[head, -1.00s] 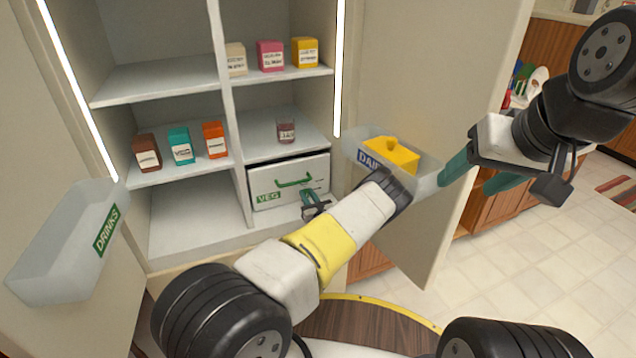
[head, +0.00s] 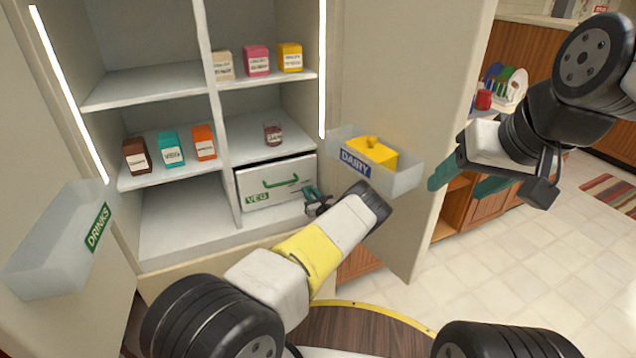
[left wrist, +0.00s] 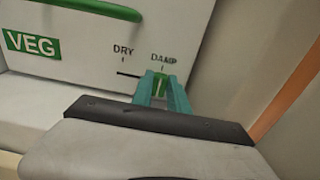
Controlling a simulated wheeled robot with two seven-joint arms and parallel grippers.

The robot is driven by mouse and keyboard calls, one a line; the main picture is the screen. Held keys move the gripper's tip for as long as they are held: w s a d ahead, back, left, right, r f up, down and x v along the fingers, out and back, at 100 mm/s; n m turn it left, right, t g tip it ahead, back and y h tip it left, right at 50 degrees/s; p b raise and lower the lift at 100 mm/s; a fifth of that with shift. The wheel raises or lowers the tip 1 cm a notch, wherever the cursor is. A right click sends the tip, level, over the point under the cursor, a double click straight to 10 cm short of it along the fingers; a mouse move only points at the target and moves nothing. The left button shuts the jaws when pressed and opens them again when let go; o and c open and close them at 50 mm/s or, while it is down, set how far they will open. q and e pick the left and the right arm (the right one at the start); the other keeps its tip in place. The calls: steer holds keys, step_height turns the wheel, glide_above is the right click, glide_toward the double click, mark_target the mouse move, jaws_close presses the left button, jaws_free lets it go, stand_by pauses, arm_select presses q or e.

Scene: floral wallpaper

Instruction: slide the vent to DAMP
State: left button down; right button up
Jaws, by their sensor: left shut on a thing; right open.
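The white VEG drawer (head: 262,200) sits shut low in the cabinet; it also shows in the left wrist view (left wrist: 80,58). Its front has a slot (left wrist: 128,73) with DRY printed at the left and DAMP (left wrist: 163,59) at the right. My left gripper (left wrist: 161,84) is shut on the small green vent slider (left wrist: 160,86), which stands right below DAMP. In the head view my left gripper (head: 314,200) is at the drawer's right end, and the slider is hidden. My right gripper (head: 466,180) is open and empty, right of the DAIRY bin.
The clear DAIRY bin (head: 406,182) with a yellow butter dish (head: 372,152) hangs on the right door, close to my left forearm. A DRINKS bin (head: 50,255) hangs on the left door. Several small boxes and a jar (head: 272,135) stand on the shelves. Open floor lies at right.

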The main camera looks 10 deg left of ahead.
arm_select(q)
steer(key=shift+w+d, duration=0.1)
steer(key=shift+d, duration=0.15)
steer(key=c, duration=1.3)
jaws_free()
steer(key=v, duration=0.7)
steer(key=shift+s+d, duration=0.25)
steer(key=shift+s, duration=0.1)
